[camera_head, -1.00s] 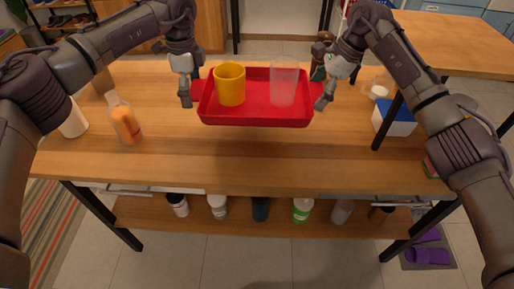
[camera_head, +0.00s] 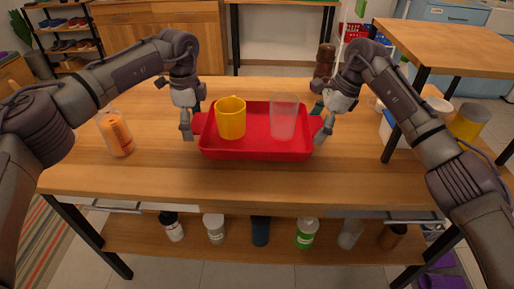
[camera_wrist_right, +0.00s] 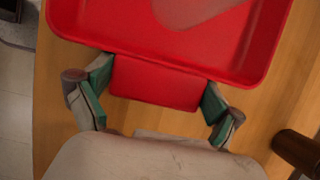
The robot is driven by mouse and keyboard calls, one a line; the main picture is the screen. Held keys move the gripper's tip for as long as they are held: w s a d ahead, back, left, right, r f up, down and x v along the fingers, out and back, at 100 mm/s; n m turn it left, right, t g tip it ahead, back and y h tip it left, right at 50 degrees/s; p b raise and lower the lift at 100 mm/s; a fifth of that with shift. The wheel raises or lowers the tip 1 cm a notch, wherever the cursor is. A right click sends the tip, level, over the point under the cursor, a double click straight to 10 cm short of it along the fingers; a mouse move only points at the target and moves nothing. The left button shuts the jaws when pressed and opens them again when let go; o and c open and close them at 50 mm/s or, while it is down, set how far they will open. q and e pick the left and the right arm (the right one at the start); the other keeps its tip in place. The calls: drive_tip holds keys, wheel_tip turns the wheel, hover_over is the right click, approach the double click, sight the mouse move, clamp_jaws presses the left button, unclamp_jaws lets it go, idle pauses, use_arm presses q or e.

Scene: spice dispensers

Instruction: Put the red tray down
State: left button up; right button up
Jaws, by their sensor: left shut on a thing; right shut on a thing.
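The red tray (camera_head: 257,152) is over the middle of the wooden table, looking level. It carries a yellow mug (camera_head: 231,118) on the left and a clear glass (camera_head: 283,117) on the right, both upright. My left gripper (camera_head: 190,130) is shut on the tray's left end. My right gripper (camera_head: 321,128) is shut on its right end. In the right wrist view the right fingers (camera_wrist_right: 157,88) grip both sides of the tray's red handle tab (camera_wrist_right: 155,83). I cannot tell whether the tray's underside touches the table.
The wooden table (camera_head: 190,180) has free room in front of the tray. An orange bottle (camera_head: 117,134) stands at the left. A brown grinder (camera_head: 324,60) stands behind my right gripper. A yellow container (camera_head: 469,122) is at the far right. Several bottles stand on the shelf below.

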use_arm(q)
drive_tip(key=shift+f+b, duration=2.45)
drive_tip(key=shift+f, duration=0.05)
use_arm(e)
drive_tip(key=shift+f, duration=2.45)
use_arm(q)
drive_tip(key=o, duration=1.1)
drive_tip(key=shift+r+p, duration=0.2)
drive_tip(key=shift+p, duration=0.1)
drive_tip(key=shift+c, duration=0.2)
use_arm(e)
drive_tip(key=o, duration=1)
drive_tip(key=shift+r, duration=0.2)
drive_tip(key=shift+o, duration=0.2)
use_arm(q)
drive_tip(key=shift+r, duration=0.15)
drive_tip(key=shift+r, duration=0.35)
wheel_tip(320, 180, up, 11)
drive_tip(key=shift+f, duration=0.1)
use_arm(e)
drive_tip(key=shift+d+r, duration=0.1)
drive_tip(key=shift+r, duration=0.2)
drive_tip(key=v, duration=1.1)
drive_tip(key=shift+r, duration=0.15)
